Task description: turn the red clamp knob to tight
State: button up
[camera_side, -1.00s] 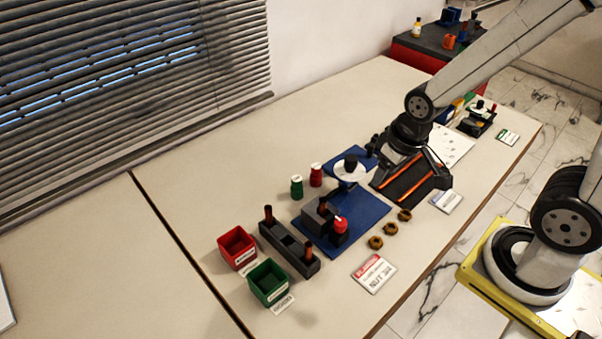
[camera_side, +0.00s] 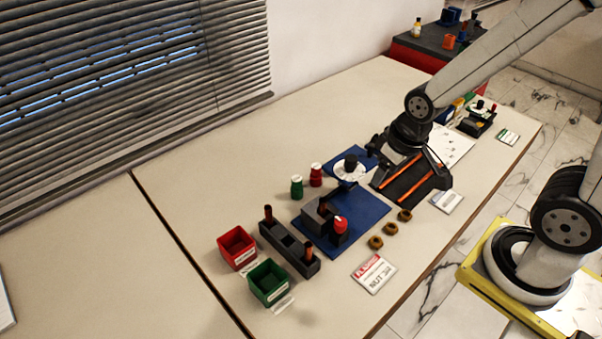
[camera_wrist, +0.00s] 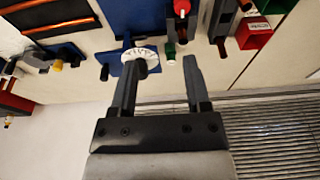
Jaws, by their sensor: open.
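The red clamp knob (camera_side: 341,224) sits on top of a dark clamp block (camera_side: 320,212) at the front of the blue base plate (camera_side: 368,208). In the wrist view the red knob (camera_wrist: 181,8) is at the top edge, partly cut off and ahead of the fingertips. My gripper (camera_side: 410,178) is open and empty. In the side view it is up and right of the knob, over the black mat with orange rods, clear of the knob. My gripper's two fingers (camera_wrist: 160,62) also show spread apart in the wrist view. The knob's turn position is too small to read.
A white dial with a black knob (camera_side: 350,168) stands between my gripper and the clamp. Several brass nuts (camera_side: 390,229) lie in front. A grey peg block (camera_side: 288,248) and red and green bins (camera_side: 237,247) are at left.

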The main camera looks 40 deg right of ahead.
jog(key=n+g+h, duration=0.3)
jog(key=n+g, duration=0.2)
jog(key=n, duration=0.3)
send_near(340, 221)
jog(key=shift+d+f+n+g, duration=0.15)
jog(key=shift+f+n+g, duration=0.3)
jog(key=shift+f, duration=0.55)
jog(key=shift+f, duration=0.1)
jog(key=shift+x, duration=3.8)
jog(key=shift+w, duration=0.1)
grip_shut()
